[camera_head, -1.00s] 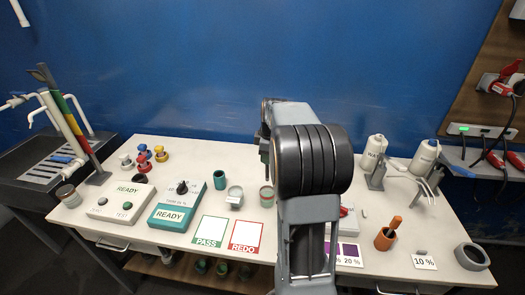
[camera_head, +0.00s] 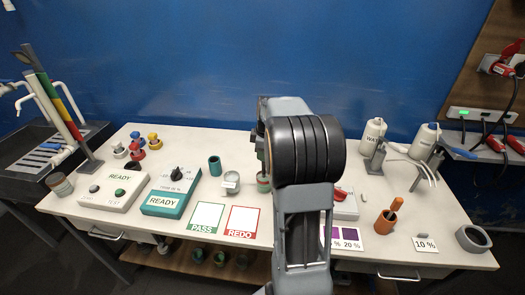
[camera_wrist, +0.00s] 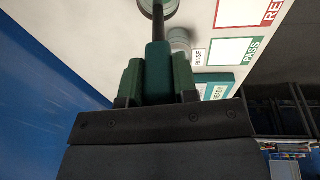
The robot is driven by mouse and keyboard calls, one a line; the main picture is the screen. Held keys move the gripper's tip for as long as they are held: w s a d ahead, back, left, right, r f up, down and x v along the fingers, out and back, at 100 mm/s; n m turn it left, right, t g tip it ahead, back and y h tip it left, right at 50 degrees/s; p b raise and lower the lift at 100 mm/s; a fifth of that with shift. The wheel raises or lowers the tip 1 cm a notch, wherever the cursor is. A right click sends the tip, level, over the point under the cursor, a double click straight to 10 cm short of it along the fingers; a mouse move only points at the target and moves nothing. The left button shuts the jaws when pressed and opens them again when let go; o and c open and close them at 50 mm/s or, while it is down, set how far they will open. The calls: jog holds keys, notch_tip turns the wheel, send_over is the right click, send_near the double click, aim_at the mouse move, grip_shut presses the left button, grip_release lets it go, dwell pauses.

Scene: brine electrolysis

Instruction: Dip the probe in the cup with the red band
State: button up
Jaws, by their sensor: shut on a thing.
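My gripper (camera_wrist: 158,75) is shut on the probe (camera_wrist: 158,60), seen in the wrist view as a teal-green handle between the two green fingers. Its dark thin shaft points away toward a round cup (camera_wrist: 170,8) at the top edge of that view. The shaft's end overlaps this cup; I cannot tell whether the tip is inside it or above it. In the head view a cup (camera_head: 263,186) stands just left of my arm, partly hidden by it. Its band is hard to make out. My gripper and the probe are mostly hidden behind my arm there.
Left of that cup stand a pale cup (camera_head: 230,183) and a green cup (camera_head: 214,166). The PASS card (camera_head: 207,218) and REDO card (camera_head: 243,221) lie in front. The teal READY box (camera_head: 173,192) is further left. An orange holder (camera_head: 386,221) stands at right.

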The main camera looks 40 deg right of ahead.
aim_at(263, 169)
jog(key=shift+w+f+b, duration=0.1)
jog(key=shift+f+b, duration=1.8)
jog(key=shift+f, duration=0.95)
jog(key=shift+r, duration=0.15)
dwell(0.8)
notch_tip(263, 169, up, 11)
jog(key=p, duration=0.8)
dwell(1.7)
